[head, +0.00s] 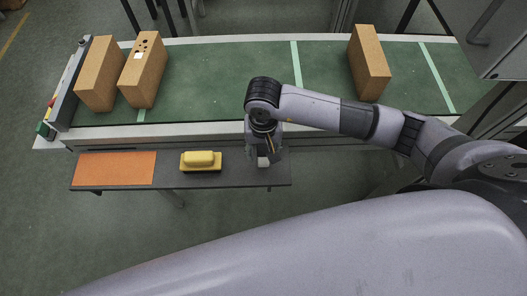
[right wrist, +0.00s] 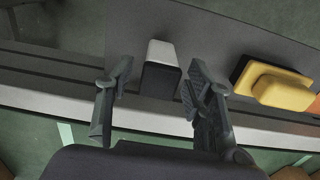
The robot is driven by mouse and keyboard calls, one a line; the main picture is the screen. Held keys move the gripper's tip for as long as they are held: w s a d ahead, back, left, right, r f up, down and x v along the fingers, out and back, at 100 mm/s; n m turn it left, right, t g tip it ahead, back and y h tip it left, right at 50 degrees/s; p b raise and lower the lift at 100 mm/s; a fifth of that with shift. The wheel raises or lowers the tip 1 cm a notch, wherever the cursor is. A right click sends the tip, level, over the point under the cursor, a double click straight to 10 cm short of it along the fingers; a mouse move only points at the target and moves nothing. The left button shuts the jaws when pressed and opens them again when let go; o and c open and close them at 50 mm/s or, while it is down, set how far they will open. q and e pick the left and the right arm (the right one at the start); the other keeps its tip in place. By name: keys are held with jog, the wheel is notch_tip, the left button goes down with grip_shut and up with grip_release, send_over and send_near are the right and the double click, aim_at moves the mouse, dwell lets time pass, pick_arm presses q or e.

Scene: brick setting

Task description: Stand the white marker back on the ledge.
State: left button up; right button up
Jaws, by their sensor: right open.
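The white marker (right wrist: 161,50) is a small block with a white face and a dark face, on the dark ledge (head: 232,178). In the right wrist view it lies between my open fingers (right wrist: 160,72), with a gap on each side. In the head view a bit of the white marker (head: 263,161) shows below my right gripper (head: 264,153), near the ledge's right end; the gripper hides much of it. I cannot tell whether it stands upright or lies down. My left gripper is not in view.
A yellow block on a yellow base (head: 200,161) sits left of the marker, then an orange mat (head: 114,168). Behind the ledge runs a green conveyor (head: 225,80) with two tan bricks (head: 98,75) at its left and one (head: 369,63) at its right.

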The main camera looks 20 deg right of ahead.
notch_tip(320, 180, up, 10)
jog(key=shift+b, duration=1.25)
